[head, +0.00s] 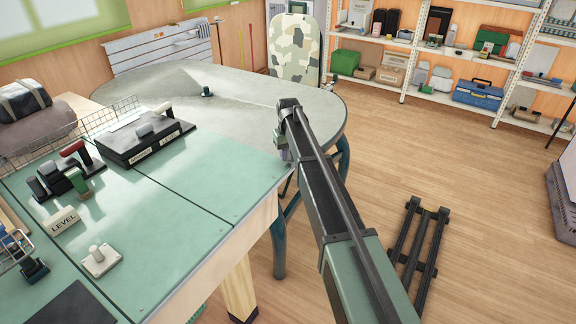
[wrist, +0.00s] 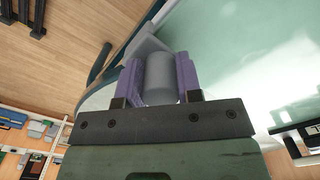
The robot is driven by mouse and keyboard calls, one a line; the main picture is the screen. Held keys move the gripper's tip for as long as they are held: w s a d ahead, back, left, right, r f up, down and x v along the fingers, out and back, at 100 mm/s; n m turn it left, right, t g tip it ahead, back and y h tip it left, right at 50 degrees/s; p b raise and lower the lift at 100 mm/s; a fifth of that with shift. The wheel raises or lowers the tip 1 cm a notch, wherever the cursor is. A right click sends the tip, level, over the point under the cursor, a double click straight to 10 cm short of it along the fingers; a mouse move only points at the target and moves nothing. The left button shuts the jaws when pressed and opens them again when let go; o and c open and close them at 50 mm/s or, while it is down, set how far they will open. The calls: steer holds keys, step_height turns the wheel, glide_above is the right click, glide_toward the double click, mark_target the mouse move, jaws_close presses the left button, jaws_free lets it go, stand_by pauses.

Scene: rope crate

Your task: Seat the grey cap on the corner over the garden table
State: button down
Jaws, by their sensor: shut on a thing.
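My gripper (wrist: 160,82) is shut on the grey cap (wrist: 161,75), with a purple finger on each side of its round grip. A flat angular grey part (wrist: 146,47) shows beyond the grip in the wrist view. In the head view my gripper (head: 282,147) is by the right-hand corner of the green worktop (head: 215,170), beside the garden table (head: 255,95). The garden table is grey and rounded, with blue legs. My arm partly hides this corner, and I cannot tell whether the cap touches it.
A black labelled box (head: 145,138), a level block (head: 63,221) and a pale plate with a knob (head: 100,261) are on the worktop. A small dark object (head: 207,92) stands on the garden table. A black rack (head: 420,245) lies on the floor at right.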

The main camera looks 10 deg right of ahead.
steer(key=shift+f+b, duration=0.95)
steer(key=shift+f, duration=0.05)
stand_by(0.6)
steer(key=c, duration=0.7)
jaws_free()
steer(key=shift+r, duration=0.1)
step_height(320, 180, up, 11)
steer(key=p, duration=1.1)
